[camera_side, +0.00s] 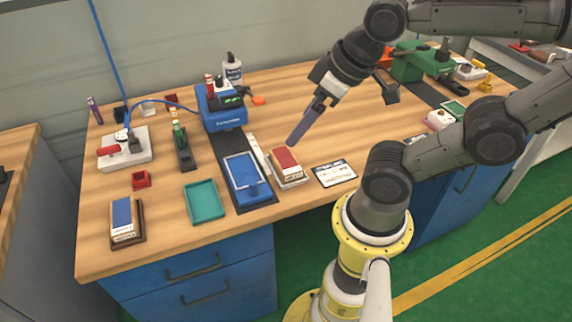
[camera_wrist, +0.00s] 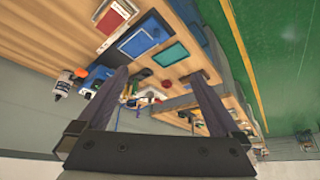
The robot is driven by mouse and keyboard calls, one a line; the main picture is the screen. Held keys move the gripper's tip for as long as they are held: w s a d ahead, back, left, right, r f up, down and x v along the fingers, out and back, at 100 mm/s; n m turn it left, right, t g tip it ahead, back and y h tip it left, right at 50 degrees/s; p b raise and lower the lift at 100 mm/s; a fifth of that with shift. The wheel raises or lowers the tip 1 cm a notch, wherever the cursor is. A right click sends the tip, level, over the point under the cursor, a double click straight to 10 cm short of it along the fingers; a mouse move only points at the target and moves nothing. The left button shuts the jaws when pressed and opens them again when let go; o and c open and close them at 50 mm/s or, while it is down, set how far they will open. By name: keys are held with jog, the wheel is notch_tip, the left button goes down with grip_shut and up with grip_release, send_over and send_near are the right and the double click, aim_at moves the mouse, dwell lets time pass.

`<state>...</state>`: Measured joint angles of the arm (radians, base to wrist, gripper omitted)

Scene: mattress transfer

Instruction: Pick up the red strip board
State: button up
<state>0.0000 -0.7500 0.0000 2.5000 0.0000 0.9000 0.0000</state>
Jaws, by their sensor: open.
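The red strip board (camera_side: 285,160) lies on top of a pale block near the middle front of the wooden table, just right of a blue tray. It also shows at the top of the wrist view (camera_wrist: 112,18), partly cut by the frame edge. My gripper (camera_side: 296,136) is above the table, with its long purple-grey fingers pointing down and left near the board, apart from it as far as I can tell. In the wrist view the two fingers (camera_wrist: 160,75) are spread wide with nothing between them.
The blue tray (camera_side: 231,165) sits on a dark strip, with a teal tray (camera_side: 204,203) to its left. A printed card (camera_side: 334,174) lies right of the board. A blue machine (camera_side: 222,112) and a white bottle (camera_side: 232,70) stand behind. A blue-topped block (camera_side: 122,213) is at the front left.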

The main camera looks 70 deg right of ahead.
jog(key=m+g, duration=0.6)
jog(key=m, duration=0.3)
send_over(286, 159)
notch_tip(286, 159, down, 11)
notch_tip(286, 159, down, 7)
jog(key=shift+w+f, duration=0.1)
jog(key=shift+f, duration=0.1)
jog(key=shift+a+f, duration=0.1)
jog(key=shift+f, duration=2.65)
